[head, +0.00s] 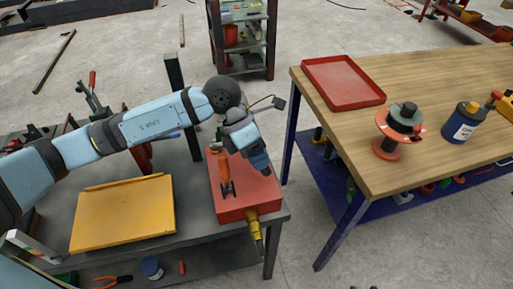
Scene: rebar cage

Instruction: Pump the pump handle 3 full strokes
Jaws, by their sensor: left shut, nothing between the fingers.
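A red box-shaped pump unit (238,211) sits at the right end of the dark grey workbench. An orange-red upright part (223,168), seemingly the pump handle, stands on its left half with a dark bracket at its foot. My left gripper (262,166) points down over the right part of the red unit, to the right of the upright part. It is shut and empty. A gap seems to separate it from the handle, but I cannot tell its height over the unit. My gripper hides part of the unit's far side. My right gripper is not in view.
A yellow-orange panel (122,214) lies on the grey bench left of the pump. A yellow fitting (254,222) sticks out of the unit's front. A wooden table (430,95) at right holds a red tray (343,82), a spool (400,128) and a blue can (462,122).

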